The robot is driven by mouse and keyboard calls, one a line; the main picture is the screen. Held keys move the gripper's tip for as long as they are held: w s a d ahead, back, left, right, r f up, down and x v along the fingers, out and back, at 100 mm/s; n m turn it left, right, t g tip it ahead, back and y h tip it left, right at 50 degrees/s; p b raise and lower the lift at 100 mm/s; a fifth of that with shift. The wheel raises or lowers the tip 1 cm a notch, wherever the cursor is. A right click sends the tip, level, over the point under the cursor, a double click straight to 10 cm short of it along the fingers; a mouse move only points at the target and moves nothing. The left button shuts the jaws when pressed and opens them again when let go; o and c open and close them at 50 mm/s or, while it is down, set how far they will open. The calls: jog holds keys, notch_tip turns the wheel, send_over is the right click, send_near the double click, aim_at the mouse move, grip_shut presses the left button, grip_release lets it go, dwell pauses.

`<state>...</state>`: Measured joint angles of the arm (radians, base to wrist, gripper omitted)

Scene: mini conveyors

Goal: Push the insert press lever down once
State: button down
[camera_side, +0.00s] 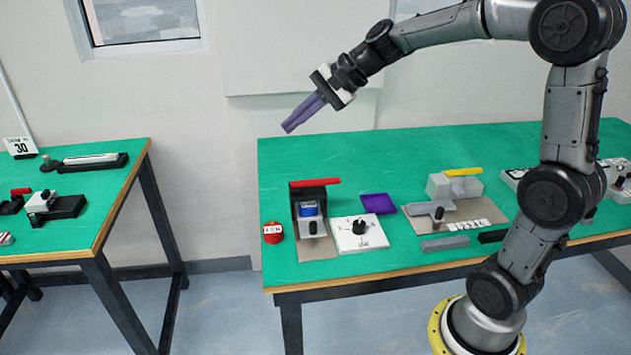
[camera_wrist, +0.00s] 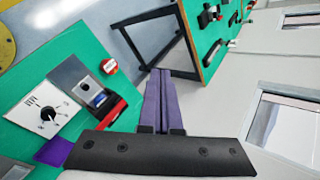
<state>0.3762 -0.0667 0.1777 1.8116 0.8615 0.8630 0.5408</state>
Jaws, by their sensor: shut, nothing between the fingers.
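On the green table stand two lever devices, and I cannot tell from any label which is the insert press. The left one is a black press (camera_side: 312,193) with a red lever (camera_side: 316,183) on top and a blue piece (camera_side: 309,209) inside. The right one is a grey press (camera_side: 455,188) with a yellow lever (camera_side: 463,172). Both levers look roughly level. My gripper (camera_side: 288,127), with purple fingers, is shut and empty, high above the table's back left and touching nothing. In the wrist view my gripper (camera_wrist: 161,73) points past the red lever (camera_wrist: 116,112).
A red round button (camera_side: 273,232), a white dial box (camera_side: 359,234) and a purple tray (camera_side: 377,203) sit near the black press. Grey and black bars (camera_side: 445,243) lie at the front. A second green table (camera_side: 75,190) stands left across a gap.

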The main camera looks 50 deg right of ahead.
jog(key=w+d+f+m, duration=0.4)
jog(key=w+d+f, duration=0.2)
jog(key=d, duration=0.3)
jog(key=m, duration=0.2)
send_over(320, 180)
notch_tip(320, 180, down, 6)
jog(key=shift+s+r+h, duration=0.1)
jog(key=shift+h, duration=0.2)
jog(key=shift+f, duration=4.4)
jog(key=shift+f, duration=0.4)
